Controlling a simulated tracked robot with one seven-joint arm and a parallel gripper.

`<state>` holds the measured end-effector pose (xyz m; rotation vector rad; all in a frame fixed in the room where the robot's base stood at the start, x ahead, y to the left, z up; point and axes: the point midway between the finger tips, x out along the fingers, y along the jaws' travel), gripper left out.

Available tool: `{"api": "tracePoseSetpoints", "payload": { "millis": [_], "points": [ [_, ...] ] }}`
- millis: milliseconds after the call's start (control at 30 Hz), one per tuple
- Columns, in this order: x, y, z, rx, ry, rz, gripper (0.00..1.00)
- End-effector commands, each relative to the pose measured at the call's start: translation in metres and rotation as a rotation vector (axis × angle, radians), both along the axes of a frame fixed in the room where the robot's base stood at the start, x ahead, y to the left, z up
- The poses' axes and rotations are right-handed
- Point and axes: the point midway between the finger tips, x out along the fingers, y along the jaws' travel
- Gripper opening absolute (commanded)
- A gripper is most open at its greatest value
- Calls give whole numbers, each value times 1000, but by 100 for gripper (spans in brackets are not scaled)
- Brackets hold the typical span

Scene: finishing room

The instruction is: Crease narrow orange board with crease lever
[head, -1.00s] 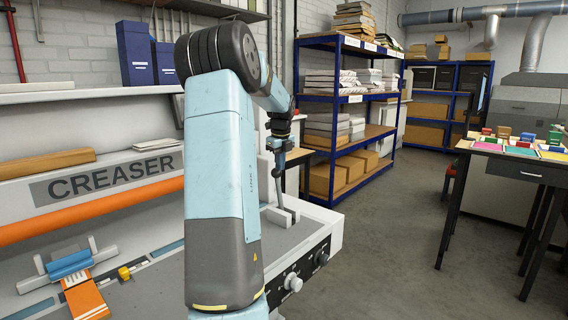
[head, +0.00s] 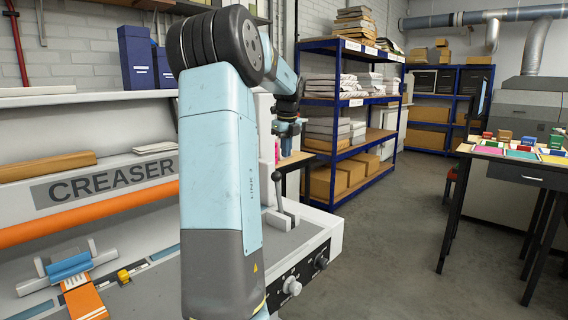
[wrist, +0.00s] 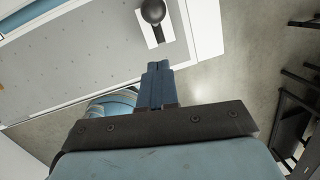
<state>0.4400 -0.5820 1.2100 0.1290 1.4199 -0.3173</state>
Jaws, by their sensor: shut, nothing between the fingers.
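The crease lever (head: 279,193) stands on the right end of the creaser bed, a grey shaft with a dark ball knob in a pale slotted block. Its knob (wrist: 153,11) is at the top of the wrist view. My gripper (head: 286,153) is above and to the right of the lever in the head view, apart from it. In the wrist view its blue fingers (wrist: 157,67) are together and empty, below the knob. The narrow orange board (head: 86,301) lies at the lower left under the blue clamp piece (head: 68,267); its near end is cut off by the frame.
The creaser (head: 110,183) has an orange bar and a front panel with knobs (head: 292,286). A yellow knob (head: 123,276) sits beside the board. Blue shelving (head: 350,110) and a table with coloured pieces (head: 515,165) stand beyond. Open floor lies to the right.

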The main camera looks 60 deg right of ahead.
Motion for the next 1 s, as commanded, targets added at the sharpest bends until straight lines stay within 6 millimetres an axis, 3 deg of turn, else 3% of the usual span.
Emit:
{"api": "tracePoseSetpoints", "payload": {
  "millis": [100,300,1000],
  "points": [
    [-3,2,20,-2,-1,0,0],
    [-7,5,39,-2,0,0,0],
    [-7,6,44,-1,0,0,0]
  ]
}}
